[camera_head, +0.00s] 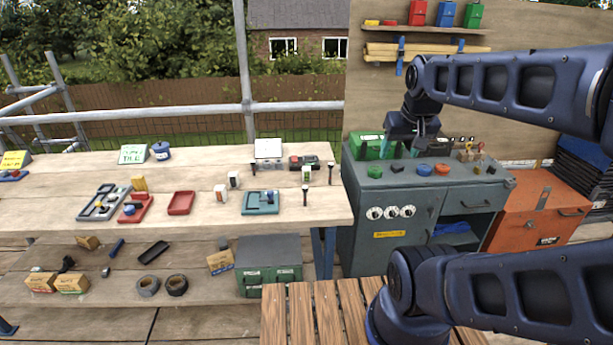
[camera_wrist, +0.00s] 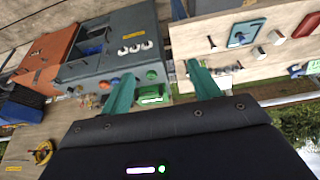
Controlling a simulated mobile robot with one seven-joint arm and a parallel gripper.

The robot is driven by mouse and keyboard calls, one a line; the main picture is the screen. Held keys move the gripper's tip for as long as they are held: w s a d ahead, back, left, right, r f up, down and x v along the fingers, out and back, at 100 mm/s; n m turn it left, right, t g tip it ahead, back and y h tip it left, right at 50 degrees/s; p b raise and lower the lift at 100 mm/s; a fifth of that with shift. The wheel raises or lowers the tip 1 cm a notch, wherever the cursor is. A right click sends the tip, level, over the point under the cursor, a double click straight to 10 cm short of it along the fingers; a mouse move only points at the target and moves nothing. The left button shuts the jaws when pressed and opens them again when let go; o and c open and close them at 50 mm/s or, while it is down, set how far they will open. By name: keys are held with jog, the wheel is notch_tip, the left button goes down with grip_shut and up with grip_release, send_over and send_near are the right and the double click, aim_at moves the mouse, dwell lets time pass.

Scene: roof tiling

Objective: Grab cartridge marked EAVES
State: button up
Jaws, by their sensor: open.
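Small white blocks that look like cartridges stand on the wooden bench: an orange-sided one (camera_head: 220,191), another beside it (camera_head: 233,179), and a green-marked one (camera_head: 306,174) near the right end. Their markings are too small to read, so I cannot tell which says EAVES. In the wrist view, white blocks (camera_wrist: 277,37) also show on the bench at upper right. My gripper (camera_head: 399,150) is above the grey cabinet, right of the bench and apart from the blocks. In the wrist view its green fingers (camera_wrist: 160,72) are spread with nothing between them.
The bench (camera_head: 50,212) also holds a teal tray (camera_head: 262,209), red trays (camera_head: 181,203), upright dark pegs (camera_head: 331,172) and a blue pot (camera_head: 161,150). The grey cabinet (camera_head: 365,240) carries coloured knobs. An orange cabinet (camera_head: 520,225) stands right of it. A scaffold post (camera_head: 244,70) rises behind the bench.

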jog(key=m+g, duration=0.5)
jog(key=m, duration=1.3)
send_over(307, 168)
notch_tip(307, 168, down, 25)
jog(key=shift+r, duration=0.15)
jog(key=shift+w+a+f+m, duration=0.15)
jog(key=shift+a+f+m, duration=0.1)
jog(key=shift+f+m, duration=0.25)
notch_tip(307, 168, down, 11)
jog(key=shift+d+r, duration=0.1)
jog(key=shift+d, duration=0.05)
jog(key=shift+c, duration=0.4)
